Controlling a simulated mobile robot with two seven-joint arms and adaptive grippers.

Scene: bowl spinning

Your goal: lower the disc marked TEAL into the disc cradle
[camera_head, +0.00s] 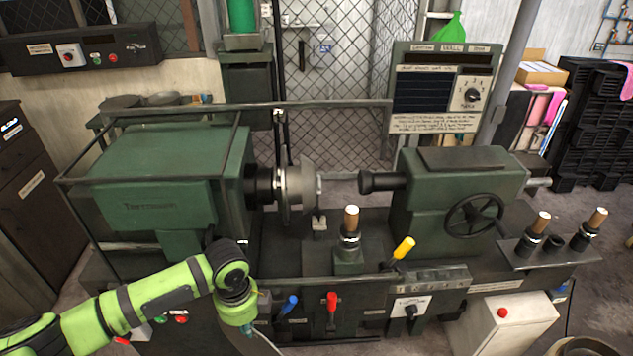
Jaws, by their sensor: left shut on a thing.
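My left arm reaches in from the lower left, and its wrist bends down in front of the lathe. My left gripper (246,328) is at the bottom edge, largely hidden by the wrist and the frame edge. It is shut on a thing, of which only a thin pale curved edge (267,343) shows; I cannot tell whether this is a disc. No TEAL marking is readable. A grey round metal piece (295,187) sits on the lathe's spindle. I cannot make out a disc cradle. My right gripper is not in view.
The green lathe headstock (170,180) and tailstock (460,195) flank the spindle. A wooden-handled tool post (349,235), yellow lever (400,250), blue lever (288,304) and red lever (332,303) stick up in front. A rail frame surrounds the headstock. A white box (505,325) stands lower right.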

